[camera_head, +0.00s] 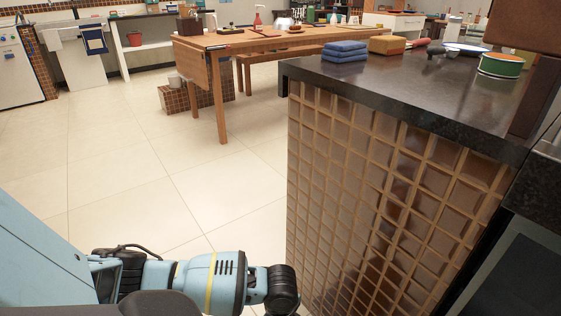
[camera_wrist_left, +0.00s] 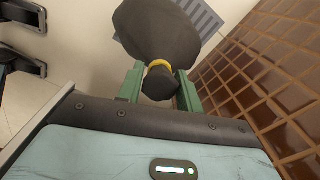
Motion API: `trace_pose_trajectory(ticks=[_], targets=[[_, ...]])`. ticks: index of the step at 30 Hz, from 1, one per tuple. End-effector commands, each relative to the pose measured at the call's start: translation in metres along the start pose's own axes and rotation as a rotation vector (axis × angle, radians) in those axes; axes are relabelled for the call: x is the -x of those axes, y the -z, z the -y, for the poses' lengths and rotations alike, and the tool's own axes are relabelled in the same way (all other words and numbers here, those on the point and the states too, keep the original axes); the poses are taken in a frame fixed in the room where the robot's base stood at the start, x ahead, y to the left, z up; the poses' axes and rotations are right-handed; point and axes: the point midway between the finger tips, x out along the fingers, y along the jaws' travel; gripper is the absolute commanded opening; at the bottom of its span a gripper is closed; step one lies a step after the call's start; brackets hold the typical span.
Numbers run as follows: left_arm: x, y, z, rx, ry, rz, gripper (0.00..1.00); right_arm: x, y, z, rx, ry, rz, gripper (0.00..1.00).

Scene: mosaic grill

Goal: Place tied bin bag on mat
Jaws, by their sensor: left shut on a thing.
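The tied bin bag (camera_wrist_left: 155,30) is dark grey with a yellow tie around its neck, in the left wrist view. My left gripper (camera_wrist_left: 160,83) has its green fingers on either side of the neck, just below the tie, and is shut on it. The bag hangs out beyond the fingertips. In the head view my left arm comes in at the bottom left, but its gripper and the bag are out of frame. A grey slatted panel (camera_wrist_left: 201,18) shows partly behind the bag; I cannot tell whether it is the mat. My right gripper is not in view.
A brown-tiled counter (camera_head: 375,195) with a dark top stands close on the right, its tiled side also near the bag in the wrist view. A wooden table (camera_head: 245,42) stands behind. Pale floor (camera_head: 120,185) is clear at left.

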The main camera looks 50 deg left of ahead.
Motion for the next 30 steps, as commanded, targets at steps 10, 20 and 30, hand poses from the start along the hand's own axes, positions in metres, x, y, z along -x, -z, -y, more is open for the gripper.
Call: trace_pose_trajectory(ticks=[10, 20, 30], targets=[[-0.003, 0.0, 0.0, 0.0, 0.0, 0.0, 0.58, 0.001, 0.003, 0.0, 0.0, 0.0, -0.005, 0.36], [0.004, 0.0, 0.0, 0.0, 0.001, 0.001, 0.58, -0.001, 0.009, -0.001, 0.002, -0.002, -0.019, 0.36], [0.067, 0.0, 0.001, -0.001, 0.005, -0.002, 0.58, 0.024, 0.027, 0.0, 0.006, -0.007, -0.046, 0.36]])
